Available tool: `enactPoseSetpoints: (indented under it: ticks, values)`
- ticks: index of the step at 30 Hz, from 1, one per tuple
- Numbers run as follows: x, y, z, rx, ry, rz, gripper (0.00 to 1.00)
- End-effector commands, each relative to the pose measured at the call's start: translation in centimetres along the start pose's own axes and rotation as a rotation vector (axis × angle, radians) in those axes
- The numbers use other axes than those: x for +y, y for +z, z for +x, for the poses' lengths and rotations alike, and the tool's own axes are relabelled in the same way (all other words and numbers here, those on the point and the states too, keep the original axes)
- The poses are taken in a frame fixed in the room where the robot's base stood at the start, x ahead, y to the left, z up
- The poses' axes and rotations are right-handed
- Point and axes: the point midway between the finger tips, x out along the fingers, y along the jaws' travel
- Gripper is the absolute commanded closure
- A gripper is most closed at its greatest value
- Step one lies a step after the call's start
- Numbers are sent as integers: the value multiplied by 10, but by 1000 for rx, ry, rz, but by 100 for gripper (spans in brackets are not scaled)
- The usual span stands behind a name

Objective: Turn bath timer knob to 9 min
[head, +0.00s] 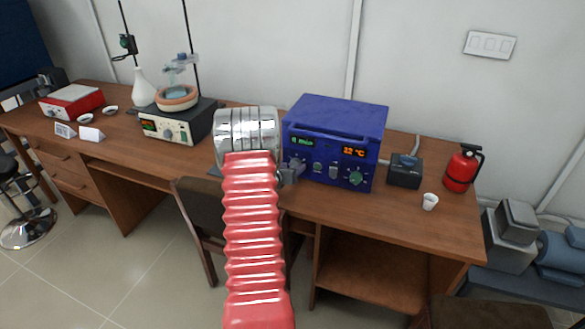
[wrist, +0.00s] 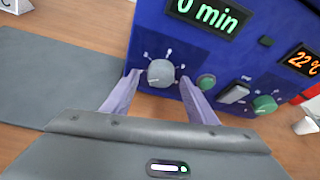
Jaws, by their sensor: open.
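The blue bath unit (head: 334,140) stands on the wooden desk. In the wrist view its green timer display (wrist: 208,14) reads 0 min. Below that display is the round grey timer knob (wrist: 161,73), with tick marks around it. My gripper (wrist: 168,80) is open, its two pale fingers reaching toward the unit's front panel, one at each side of the knob. I cannot tell whether either finger touches the knob. In the head view my arm covers part of the desk, and my gripper (head: 290,173) is at the unit's left front.
The unit also has an orange 22 °C display (wrist: 303,61), a green knob (wrist: 264,104), a green button (wrist: 206,82) and a switch (wrist: 233,94). A white cup (head: 430,202), a dark box (head: 405,172) and a fire extinguisher (head: 462,168) stand to the right. A hotplate (head: 178,121) stands left.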

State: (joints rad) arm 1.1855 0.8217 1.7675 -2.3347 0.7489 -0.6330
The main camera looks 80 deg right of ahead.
Motion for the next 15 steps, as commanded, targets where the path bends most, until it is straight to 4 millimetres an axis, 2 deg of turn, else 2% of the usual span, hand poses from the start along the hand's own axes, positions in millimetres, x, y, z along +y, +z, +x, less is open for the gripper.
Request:
enactPoseSetpoints:
  ticks: [3,11,15]
  values:
    - [0,0,6,-1,-1,0,48]
    - [0,0,7,-1,0,0,48]
    - [0,0,7,-1,0,0,55]
